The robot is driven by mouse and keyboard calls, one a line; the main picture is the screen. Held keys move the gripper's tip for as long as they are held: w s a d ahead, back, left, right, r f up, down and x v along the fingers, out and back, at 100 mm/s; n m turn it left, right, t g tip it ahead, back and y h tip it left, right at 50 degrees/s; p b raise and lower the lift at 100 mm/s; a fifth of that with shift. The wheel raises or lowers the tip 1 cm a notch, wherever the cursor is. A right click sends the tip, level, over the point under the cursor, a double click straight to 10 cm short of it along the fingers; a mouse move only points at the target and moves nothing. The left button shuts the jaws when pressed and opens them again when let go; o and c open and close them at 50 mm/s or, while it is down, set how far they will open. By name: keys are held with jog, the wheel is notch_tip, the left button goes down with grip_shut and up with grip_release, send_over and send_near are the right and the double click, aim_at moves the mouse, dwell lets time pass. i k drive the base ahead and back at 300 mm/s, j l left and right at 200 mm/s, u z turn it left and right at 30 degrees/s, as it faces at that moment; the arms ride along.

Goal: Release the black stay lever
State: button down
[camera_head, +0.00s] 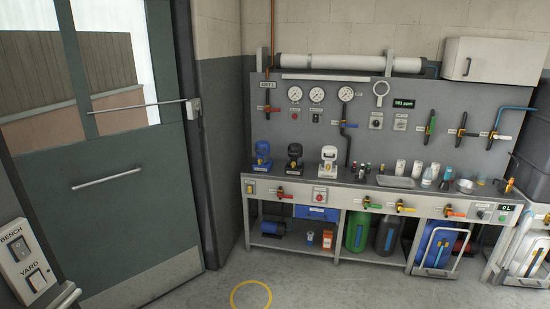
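I cannot pick out the black stay lever for certain. My gripper is not in view.
The workbench (335,203) carries blue, black and white devices and small containers. Green and grey cylinders (358,232) stand beneath it. A grey-green door (115,170) is at left. A switch box (30,262) is at lower left. A yellow floor ring (234,298) lies on open floor.

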aim_at(201, 128)
jog(key=i+u, duration=0.25)
jog(key=i, duration=0.35)
jog(key=i+u, duration=0.25)
jog(key=i, duration=0.4)
jog(key=i+l+u, duration=0.25)
jog(key=i, duration=0.35)
jog(key=i+j+z, duration=0.45)
jog(key=i+j, duration=0.95)
